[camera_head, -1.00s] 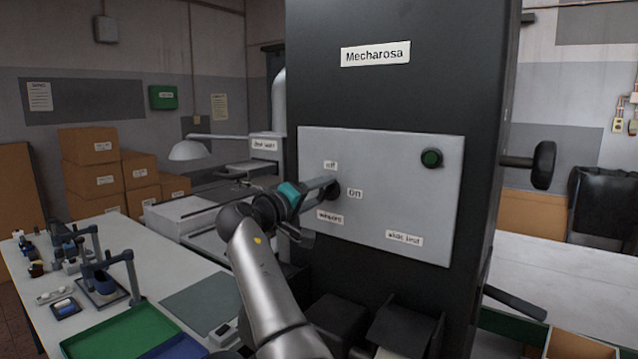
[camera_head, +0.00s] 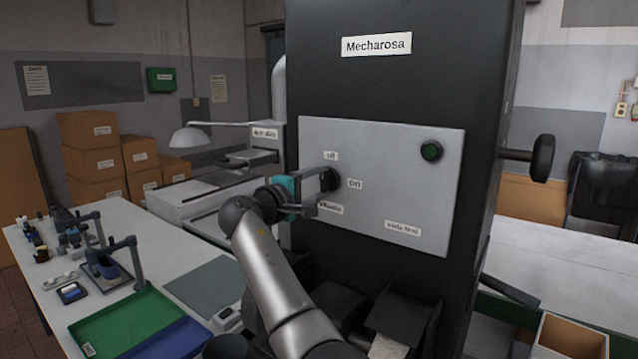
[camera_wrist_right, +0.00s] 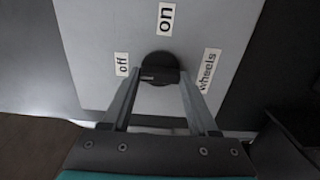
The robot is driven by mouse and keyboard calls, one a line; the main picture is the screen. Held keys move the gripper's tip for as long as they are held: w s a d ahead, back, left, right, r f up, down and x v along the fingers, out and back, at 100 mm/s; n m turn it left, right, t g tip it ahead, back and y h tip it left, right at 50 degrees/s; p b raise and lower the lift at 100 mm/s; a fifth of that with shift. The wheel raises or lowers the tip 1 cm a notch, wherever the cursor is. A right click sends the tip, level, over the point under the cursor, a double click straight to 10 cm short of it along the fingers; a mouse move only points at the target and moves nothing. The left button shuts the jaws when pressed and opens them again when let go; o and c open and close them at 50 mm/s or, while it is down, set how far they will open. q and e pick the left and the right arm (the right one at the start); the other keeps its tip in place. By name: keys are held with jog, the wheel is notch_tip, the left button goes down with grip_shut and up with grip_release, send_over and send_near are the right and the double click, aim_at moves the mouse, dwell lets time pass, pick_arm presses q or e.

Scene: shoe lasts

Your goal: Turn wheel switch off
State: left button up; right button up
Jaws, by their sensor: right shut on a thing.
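The wheel switch is a black round knob (camera_head: 333,180) on the light grey panel (camera_head: 420,160) of the black Mecharosa machine. Labels "off" (camera_head: 331,156), "on" (camera_head: 355,184) and "wheels" (camera_head: 331,208) surround it. My right gripper (camera_head: 326,188) reaches it from the left, one finger above the other. In the right wrist view the knob (camera_wrist_right: 160,66) sits between the two fingertips (camera_wrist_right: 160,82), its raised bar lying across between them. The fingers partly cover the knob in the head view. My left gripper is out of view.
A dark handwheel (camera_head: 542,158) sticks out at the right. A white table (camera_head: 130,225) with trays and small devices stands at the left.

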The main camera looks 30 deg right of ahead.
dwell(0.3)
jog(key=o, duration=1.4)
jog(key=shift+a, duration=0.15)
jog(key=shift+s+a+f, duration=0.1)
jog(key=shift+s+a, duration=0.05)
jog(key=shift+a, duration=0.15)
jog(key=b+v, duration=0.4)
jog(key=v, duration=1)
jog(key=shift+s+a+b, duration=0.15)
jog(key=shift+b, duration=0.25)
